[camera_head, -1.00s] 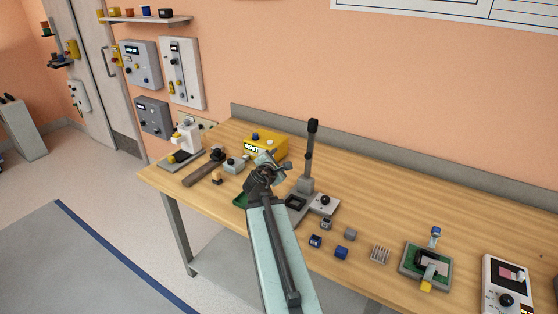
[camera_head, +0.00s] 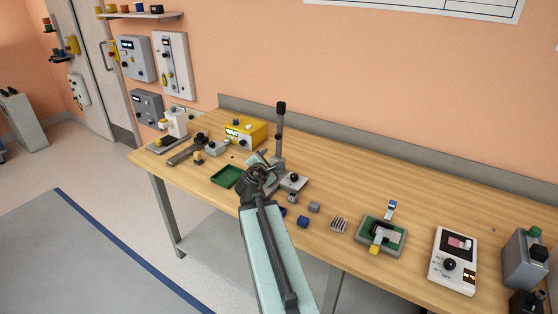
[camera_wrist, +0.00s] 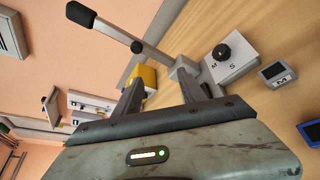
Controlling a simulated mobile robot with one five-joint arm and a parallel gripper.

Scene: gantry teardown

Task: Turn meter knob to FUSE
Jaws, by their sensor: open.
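The likely meter is a white box (camera_head: 439,279) with a small pinkish screen and a black knob (camera_head: 450,264). It lies on the right part of the bench, and its lettering is too small to read for certain. I cannot tell where the knob points. My gripper (camera_head: 264,162) is well to the left of it, above the middle of the bench near a lever press. In the wrist view my gripper (camera_wrist: 158,92) has its two fingers spread apart with nothing between them. The meter is not in the wrist view.
The lever press (camera_head: 280,130) stands close by my gripper. A green board fixture (camera_head: 371,236), a finned block (camera_head: 339,224) and a blue cube (camera_head: 303,222) lie between my gripper and the meter.

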